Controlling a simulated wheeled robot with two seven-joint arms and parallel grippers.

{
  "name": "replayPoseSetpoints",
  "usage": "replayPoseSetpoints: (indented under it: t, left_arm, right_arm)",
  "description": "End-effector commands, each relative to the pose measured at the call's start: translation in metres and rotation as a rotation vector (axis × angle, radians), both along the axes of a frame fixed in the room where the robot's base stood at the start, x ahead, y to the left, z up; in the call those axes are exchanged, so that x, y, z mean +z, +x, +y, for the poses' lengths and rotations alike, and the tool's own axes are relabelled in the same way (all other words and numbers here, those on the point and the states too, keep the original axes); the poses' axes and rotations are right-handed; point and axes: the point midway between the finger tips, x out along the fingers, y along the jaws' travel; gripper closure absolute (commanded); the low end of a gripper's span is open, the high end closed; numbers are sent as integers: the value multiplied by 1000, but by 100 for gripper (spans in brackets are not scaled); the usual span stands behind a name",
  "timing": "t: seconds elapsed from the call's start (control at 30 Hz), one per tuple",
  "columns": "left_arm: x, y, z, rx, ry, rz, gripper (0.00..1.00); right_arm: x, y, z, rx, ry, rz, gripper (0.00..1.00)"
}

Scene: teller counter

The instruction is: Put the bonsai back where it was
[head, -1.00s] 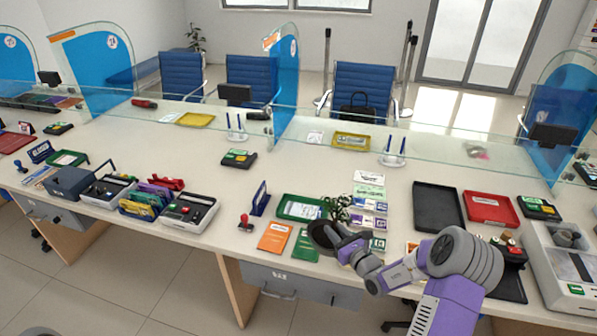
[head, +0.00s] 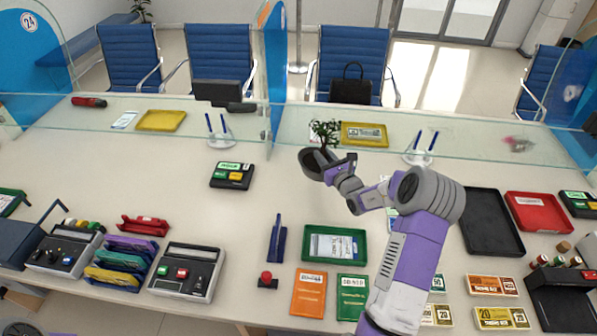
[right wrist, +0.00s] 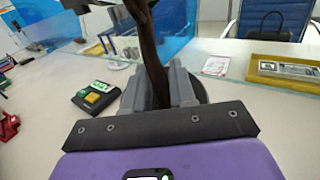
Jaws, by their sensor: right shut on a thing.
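The bonsai (head: 325,134) has a dark round pot (head: 312,162) and a small green crown. In the head view it is up at the counter's middle, in front of the glass screen. My right gripper (head: 328,168) is shut on it. In the right wrist view the two fingers (right wrist: 162,88) close around the brown trunk (right wrist: 150,60), with the dark pot partly hidden behind them. The crown is cut off by the top of that view. I cannot tell how far the pot is above the counter. My left gripper is not in view.
The glass screen (head: 460,140) runs just behind the bonsai, with a yellow tray (head: 377,135) beyond it. A keypad device (head: 232,175) lies to the left. A green tray (head: 312,230), booklets and banknote bundles lie nearer. Bare counter (head: 270,190) lies left of the arm.

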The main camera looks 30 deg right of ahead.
Motion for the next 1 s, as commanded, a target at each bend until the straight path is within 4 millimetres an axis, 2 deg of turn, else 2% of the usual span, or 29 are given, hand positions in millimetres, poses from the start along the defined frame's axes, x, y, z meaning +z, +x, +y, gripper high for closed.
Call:
replayPoseSetpoints:
  t: [0.1, 0.4, 0.63, 0.83, 1.0]
  left_arm:
    - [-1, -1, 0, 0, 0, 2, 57]
    - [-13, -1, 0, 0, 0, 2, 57]
    - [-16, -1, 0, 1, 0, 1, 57]
    - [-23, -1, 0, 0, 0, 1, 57]
    - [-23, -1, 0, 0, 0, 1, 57]
  right_arm:
    - [-4, 0, -1, -1, -2, -5, 100]
    - [-53, 0, 0, 0, -2, -6, 100]
    - [-68, 0, 0, 0, -2, -6, 100]
    - [-95, 0, -1, -1, -2, -6, 100]
    - [-98, 0, -1, 0, -4, -7, 100]
